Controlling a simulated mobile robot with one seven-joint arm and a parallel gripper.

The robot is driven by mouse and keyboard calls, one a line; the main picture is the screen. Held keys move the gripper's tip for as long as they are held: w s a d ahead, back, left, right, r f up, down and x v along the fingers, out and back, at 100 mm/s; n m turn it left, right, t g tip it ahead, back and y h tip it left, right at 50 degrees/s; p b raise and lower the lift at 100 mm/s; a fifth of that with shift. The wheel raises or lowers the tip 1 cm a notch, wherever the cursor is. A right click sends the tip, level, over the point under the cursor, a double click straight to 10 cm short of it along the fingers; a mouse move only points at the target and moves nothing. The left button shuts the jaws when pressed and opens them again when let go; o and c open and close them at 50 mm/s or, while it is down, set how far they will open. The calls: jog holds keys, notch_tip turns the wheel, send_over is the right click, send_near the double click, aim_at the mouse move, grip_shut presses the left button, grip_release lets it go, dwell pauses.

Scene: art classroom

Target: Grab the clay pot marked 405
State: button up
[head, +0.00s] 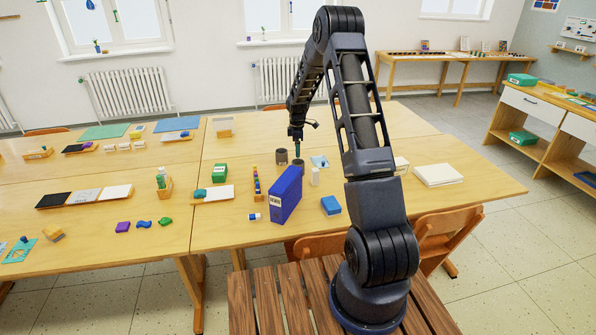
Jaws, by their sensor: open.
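Two small dark greyish-brown cylinders stand side by side on the wooden table (350,215) in the head view. They may be clay pots: a left one (282,157) and a right one (298,164). No number 405 can be read on either. My gripper (297,147) points down just above the right cylinder, at the far end of my arm. It is open, with nothing visible held. Its fingers are too small to make out clearly, and I cannot tell whether they touch the cylinder.
A tall blue box file (286,194) stands in front of the cylinders. A chair (447,235) stands against the front edge.

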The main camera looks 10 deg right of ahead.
notch_tip(320, 180, down, 6)
jog(key=shift+r, duration=0.25)
jog(key=shift+w+d+f, duration=0.15)
jog(key=shift+f, duration=1.2)
jog(key=shift+w+d+f, duration=0.1)
jog(key=shift+f, duration=1.2)
jog(key=c, duration=1.2)
jog(key=shift+o, duration=0.2)
jog(key=shift+r, duration=0.1)
